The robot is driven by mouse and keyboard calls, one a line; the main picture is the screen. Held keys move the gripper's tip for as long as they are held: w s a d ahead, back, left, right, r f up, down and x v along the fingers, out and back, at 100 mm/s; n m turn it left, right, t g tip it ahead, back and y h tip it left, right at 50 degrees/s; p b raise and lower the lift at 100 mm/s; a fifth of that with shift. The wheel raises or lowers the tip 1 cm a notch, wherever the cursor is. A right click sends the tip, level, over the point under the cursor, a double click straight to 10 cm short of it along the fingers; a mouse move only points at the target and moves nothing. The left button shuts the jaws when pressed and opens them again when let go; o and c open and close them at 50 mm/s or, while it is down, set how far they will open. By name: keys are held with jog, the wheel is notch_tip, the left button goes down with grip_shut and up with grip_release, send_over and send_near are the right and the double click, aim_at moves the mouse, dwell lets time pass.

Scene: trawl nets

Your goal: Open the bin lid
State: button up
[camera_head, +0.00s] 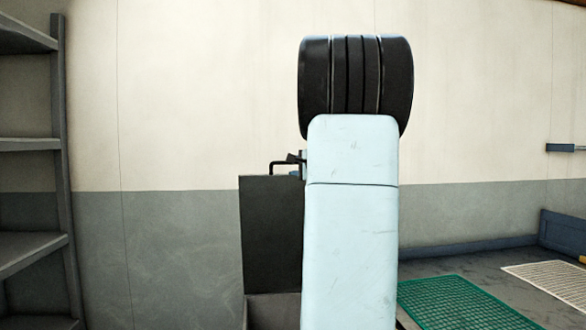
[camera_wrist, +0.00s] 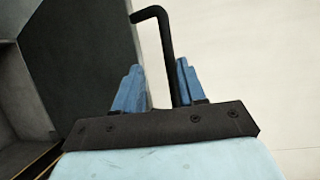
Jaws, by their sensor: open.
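The dark bin lid (camera_head: 270,230) stands upright above the bin (camera_head: 272,312) in the head view, left of my arm. The lid also shows at upper left in the wrist view (camera_wrist: 85,55). Its bent black handle (camera_head: 279,165) sticks up at the lid's top edge. In the wrist view the handle (camera_wrist: 166,48) runs down between the two blue fingers of my gripper (camera_wrist: 157,85). The fingers are open, with a gap on either side of the bar. In the head view my arm hides most of my gripper and the lid's right side.
A grey shelf rack (camera_head: 62,170) stands at the far left. A green mesh mat (camera_head: 460,303) and a pale mesh mat (camera_head: 552,283) lie on a grey surface at right. A blue edge (camera_head: 475,248) runs behind them. A plain wall (camera_head: 200,100) is behind.

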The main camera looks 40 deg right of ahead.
jog(key=s+a+r, duration=0.1)
jog(key=s, duration=0.9)
jog(key=shift+s+a, duration=0.2)
jog(key=shift+s, duration=0.2)
